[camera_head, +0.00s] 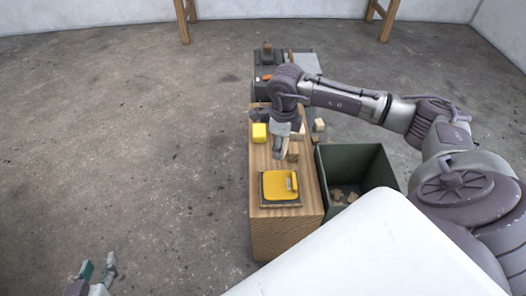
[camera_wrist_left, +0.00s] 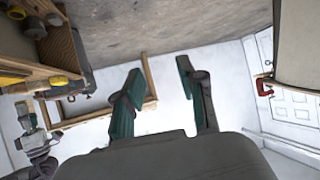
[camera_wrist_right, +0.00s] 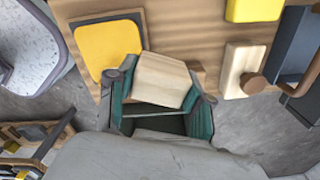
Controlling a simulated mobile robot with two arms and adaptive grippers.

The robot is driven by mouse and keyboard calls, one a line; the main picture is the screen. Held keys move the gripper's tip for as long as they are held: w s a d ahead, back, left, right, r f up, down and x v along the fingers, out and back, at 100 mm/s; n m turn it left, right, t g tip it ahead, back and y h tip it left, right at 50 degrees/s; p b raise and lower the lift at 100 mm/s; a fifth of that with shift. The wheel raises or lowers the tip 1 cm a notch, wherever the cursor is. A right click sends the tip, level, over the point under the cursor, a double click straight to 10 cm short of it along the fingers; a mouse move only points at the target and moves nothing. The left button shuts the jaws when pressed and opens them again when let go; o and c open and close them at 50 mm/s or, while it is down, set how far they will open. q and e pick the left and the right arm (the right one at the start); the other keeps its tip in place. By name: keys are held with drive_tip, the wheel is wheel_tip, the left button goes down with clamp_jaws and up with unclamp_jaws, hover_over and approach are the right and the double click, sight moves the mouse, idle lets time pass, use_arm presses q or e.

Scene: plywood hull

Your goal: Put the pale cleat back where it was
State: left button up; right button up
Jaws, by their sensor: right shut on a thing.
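The pale cleat, a light wooden block (camera_wrist_right: 163,80), is between the fingers of my right gripper (camera_wrist_right: 162,96) in the right wrist view. In the head view my right gripper (camera_head: 281,150) is over the wooden bench (camera_head: 284,238), with the block (camera_head: 293,151) at its fingers. I cannot tell whether the block touches the bench top. My left gripper (camera_head: 98,272) is at the lower left of the head view, over bare floor. In the left wrist view its fingers (camera_wrist_left: 160,70) are spread and empty.
A yellow pad (camera_head: 278,185) on a dark base lies at the bench's near end. A yellow block (camera_head: 259,132) stands farther back, near a pale piece with a brown knob (camera_wrist_right: 238,70). A dark green bin (camera_head: 338,165) holding wood scraps stands right of the bench.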

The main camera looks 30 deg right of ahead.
drive_tip(key=b, duration=0.1)
hover_over(264, 157)
drive_tip(key=f, duration=0.3)
drive_tip(key=shift+s+f, duration=0.25)
drive_tip(key=shift+f, duration=0.1)
drive_tip(key=shift+w+f, duration=0.1)
drive_tip(key=shift+w, duration=0.1)
wheel_tip(264, 157, down, 4)
drive_tip(key=shift+r+b, duration=0.1)
drive_tip(key=shift+b, duration=0.8)
use_arm(q)
drive_tip(key=w+d+r+t+h, duration=0.1)
drive_tip(key=r+t, duration=0.3)
drive_tip(key=r, duration=0.2)
drive_tip(key=w+d+r+t+h, duration=0.1)
drive_tip(key=w+d+r+t, duration=0.1)
drive_tip(key=r+t, duration=0.2)
wheel_tip(264, 157, up, 3)
drive_tip(key=shift+w+f+t+h, duration=0.15)
drive_tip(key=shift+w+t+h, duration=0.15)
drive_tip(key=shift+h, duration=0.1)
drive_tip(key=shift+s, duration=0.1)
use_arm(e)
drive_tip(key=shift+f, duration=0.2)
drive_tip(key=o, duration=1)
use_arm(q)
drive_tip(key=shift+r, duration=0.25)
use_arm(e)
drive_tip(key=shift+r, duration=0.1)
